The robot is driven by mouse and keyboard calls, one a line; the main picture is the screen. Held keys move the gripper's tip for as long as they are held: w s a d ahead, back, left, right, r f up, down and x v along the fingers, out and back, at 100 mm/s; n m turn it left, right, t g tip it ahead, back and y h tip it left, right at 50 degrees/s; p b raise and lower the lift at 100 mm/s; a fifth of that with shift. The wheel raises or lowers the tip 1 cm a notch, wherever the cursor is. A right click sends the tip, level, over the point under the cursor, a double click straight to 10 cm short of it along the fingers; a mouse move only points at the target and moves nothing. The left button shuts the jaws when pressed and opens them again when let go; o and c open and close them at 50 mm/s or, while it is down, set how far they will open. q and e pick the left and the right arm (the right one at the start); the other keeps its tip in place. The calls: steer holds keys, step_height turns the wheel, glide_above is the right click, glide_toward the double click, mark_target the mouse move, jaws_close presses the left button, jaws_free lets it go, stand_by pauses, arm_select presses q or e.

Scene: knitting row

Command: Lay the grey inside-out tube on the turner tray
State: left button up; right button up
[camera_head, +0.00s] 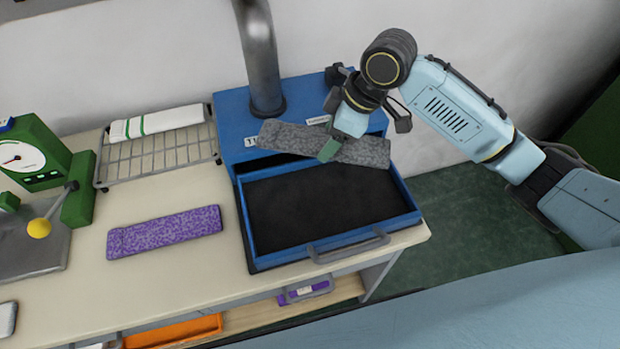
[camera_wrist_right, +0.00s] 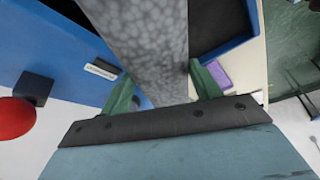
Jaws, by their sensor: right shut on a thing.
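The grey speckled tube (camera_head: 365,151) is held above the back part of the blue turner tray (camera_head: 243,222), whose dark bed is empty. My right gripper (camera_head: 329,150) is shut on the tube near its middle; the tube tilts slightly down to the right. In the right wrist view the tube (camera_wrist_right: 158,45) runs between the two green fingertips (camera_wrist_right: 160,92). The tray (camera_wrist_right: 232,43) shows beyond it. My left gripper is not in view.
A purple tube (camera_head: 165,232) lies on the table left of the tray. A wire rack (camera_head: 160,156) with a white, green-striped tube stands behind it. A metal pipe (camera_head: 262,60) rises from the blue machine. A green gauge device (camera_head: 35,160) stands at far left.

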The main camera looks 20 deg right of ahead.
steer(key=a+n+g, duration=0.1)
steer(key=n, duration=0.1)
steer(key=w+a+n+g+p, duration=0.1)
steer(key=n, duration=0.2)
steer(key=shift+a+r+y, duration=0.1)
steer(key=shift+a+y, duration=0.1)
steer(key=shift+y, duration=0.1)
steer(key=shift+f+n, duration=0.2)
steer(key=shift+n, duration=0.2)
step_height(320, 180, down, 10)
steer(key=shift+r, duration=0.1)
steer(key=shift+f+b, duration=0.3)
steer(key=shift+f, duration=0.3)
steer(key=o, duration=0.9)
steer(key=shift+o, duration=0.2)
